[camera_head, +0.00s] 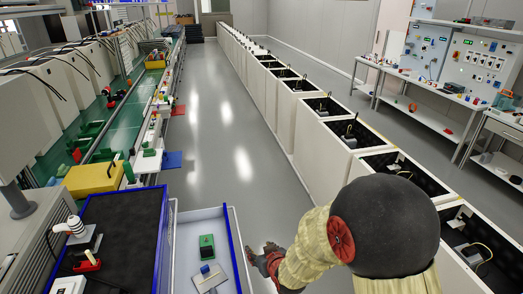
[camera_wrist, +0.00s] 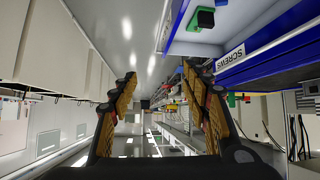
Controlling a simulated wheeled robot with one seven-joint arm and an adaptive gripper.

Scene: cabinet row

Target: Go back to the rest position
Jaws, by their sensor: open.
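My gripper (camera_head: 266,258) is at the bottom centre of the head view, just right of the white tray, at the end of my cream-sleeved arm. In the wrist view my gripper (camera_wrist: 158,75) has its two orange-and-black fingers spread wide apart. Nothing is between them; the aisle shows through the gap. The wrist picture is upside down. My arm's dark rounded top hides part of the cabinet row in the head view.
A white tray (camera_head: 187,232) with a blue edge holds a green block (camera_head: 207,247) and a grey piece. A blue-edged black-topped workbench (camera_head: 125,220) stands left of it. Open cabinets (camera_head: 318,105) line the right. The grey aisle floor (camera_head: 225,120) ahead is clear.

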